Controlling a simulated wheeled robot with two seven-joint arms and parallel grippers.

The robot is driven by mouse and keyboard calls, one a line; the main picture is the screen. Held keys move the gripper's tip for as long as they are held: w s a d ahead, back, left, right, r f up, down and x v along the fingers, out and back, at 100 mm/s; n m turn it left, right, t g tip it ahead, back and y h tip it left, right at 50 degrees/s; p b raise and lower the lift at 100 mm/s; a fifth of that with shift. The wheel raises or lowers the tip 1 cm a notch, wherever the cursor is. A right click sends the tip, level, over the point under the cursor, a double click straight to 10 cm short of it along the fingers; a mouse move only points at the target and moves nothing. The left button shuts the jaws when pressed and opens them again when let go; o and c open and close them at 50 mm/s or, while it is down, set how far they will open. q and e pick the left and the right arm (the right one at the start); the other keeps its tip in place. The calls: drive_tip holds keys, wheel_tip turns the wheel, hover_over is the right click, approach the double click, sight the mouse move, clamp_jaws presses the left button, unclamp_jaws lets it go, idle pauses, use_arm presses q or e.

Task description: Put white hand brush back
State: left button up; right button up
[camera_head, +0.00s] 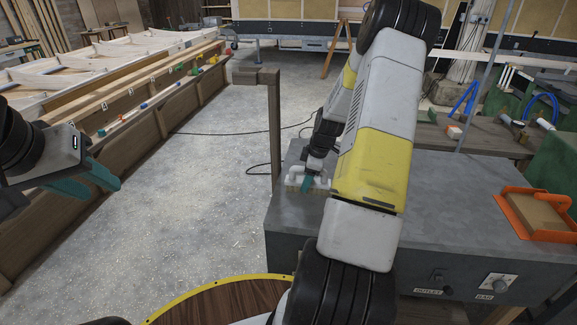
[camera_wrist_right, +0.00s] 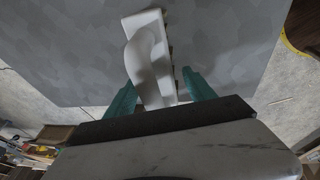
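The white hand brush (camera_head: 295,180) is on the grey machine top (camera_head: 420,180), near its left edge, with its bristles toward the surface. In the right wrist view the brush (camera_wrist_right: 148,62) shows its looped white handle. My right gripper (camera_head: 308,183) is at the brush, partly hidden behind my arm. In the wrist view its teal fingers (camera_wrist_right: 161,95) stand apart on either side of the handle's near end, with a gap at the right finger. My left gripper (camera_head: 104,190) is in the air at the left, its teal fingers apart and empty.
A brown wooden post (camera_head: 275,130) stands beside the machine's left edge. An orange tray (camera_head: 515,215) holding a brown block sits on the machine's right side. A long wooden bench (camera_head: 130,115) runs along the left. The floor (camera_head: 200,190) between them is mostly clear.

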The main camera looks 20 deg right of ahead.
drive_tip(key=shift+r, duration=0.1)
drive_tip(key=v, duration=1.2)
drive_tip(key=s+a+r+m+t, duration=0.1)
drive_tip(key=s+a+r+m, duration=0.45)
drive_tip(key=a+r, duration=0.7)
drive_tip(key=s+a+r+m+t, duration=0.1)
drive_tip(key=s+a+r+m, duration=0.2)
drive_tip(key=s+a, duration=0.2)
drive_tip(key=s+a+r+m+t, duration=0.1)
drive_tip(key=s+a+r+m, duration=0.2)
drive_tip(key=s, duration=0.8)
drive_tip(key=shift+s+a+r+y, duration=0.35)
drive_tip(key=shift+s+a+y, duration=0.05)
drive_tip(key=shift+a, duration=0.55)
